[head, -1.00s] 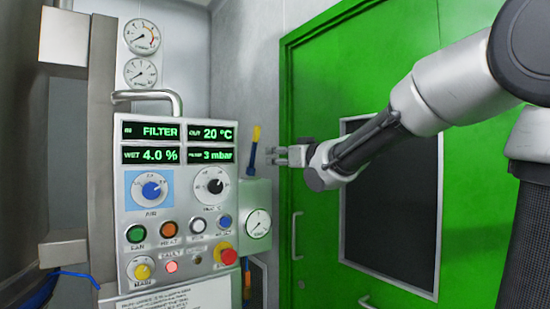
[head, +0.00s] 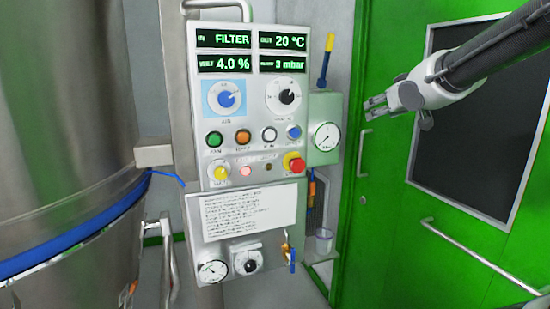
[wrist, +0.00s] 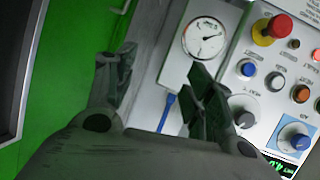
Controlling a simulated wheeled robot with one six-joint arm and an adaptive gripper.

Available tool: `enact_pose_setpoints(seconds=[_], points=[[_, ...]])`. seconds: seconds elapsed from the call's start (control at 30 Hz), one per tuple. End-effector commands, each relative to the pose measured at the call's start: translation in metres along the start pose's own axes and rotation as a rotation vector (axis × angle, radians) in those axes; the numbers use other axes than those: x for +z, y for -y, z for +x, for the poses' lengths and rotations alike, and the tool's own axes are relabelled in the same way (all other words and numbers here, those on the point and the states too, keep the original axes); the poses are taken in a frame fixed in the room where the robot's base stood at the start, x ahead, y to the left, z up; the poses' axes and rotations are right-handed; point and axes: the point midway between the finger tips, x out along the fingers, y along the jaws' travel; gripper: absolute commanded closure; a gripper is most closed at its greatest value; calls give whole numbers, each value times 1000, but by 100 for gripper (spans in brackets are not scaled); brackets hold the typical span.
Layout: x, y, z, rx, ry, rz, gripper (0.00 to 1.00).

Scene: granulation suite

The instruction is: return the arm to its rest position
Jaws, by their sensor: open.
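My gripper (head: 372,107) is open and empty at the end of my arm, which reaches in from the upper right in the head view. It is in front of the green door, to the right of the grey gauge box (head: 325,107) and apart from it. In the wrist view my gripper (wrist: 160,85) shows two spread dark fingers with nothing between them but the wall and a blue handle behind. The control panel (head: 250,125) stands left of my gripper, with lit displays reading FILTER, 20 °C, 4.0 % and 3 mbar.
A large steel vessel (head: 65,130) with a blue band fills the left. A yellow-and-blue lever (head: 326,60) rises above the gauge box. The red emergency knob (head: 294,163) juts from the panel. The green door (head: 385,200) has a dark window (head: 470,140) and a bar handle (head: 480,255).

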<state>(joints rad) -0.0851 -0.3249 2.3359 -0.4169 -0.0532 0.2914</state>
Motion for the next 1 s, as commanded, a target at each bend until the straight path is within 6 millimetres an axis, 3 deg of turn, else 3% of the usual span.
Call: enact_pose_setpoints(seconds=[0.03, 0.1, 0.2, 0.3, 0.4, 0.47, 0.6, 1.0], points=[[37, -9, -10, 36, 123, 2, 46], [91, -18, -35, 72, 306, 10, 46], [160, -20, -83, 84, 545, 37, 46], [215, -10, -138, 59, 739, 79, 46], [252, 6, -185, 22, 861, 133, 46], [263, 12, -204, 11, 877, 170, 46], [260, 11, -215, 24, 820, 190, 46], [257, 9, -216, 31, 808, 193, 46]])
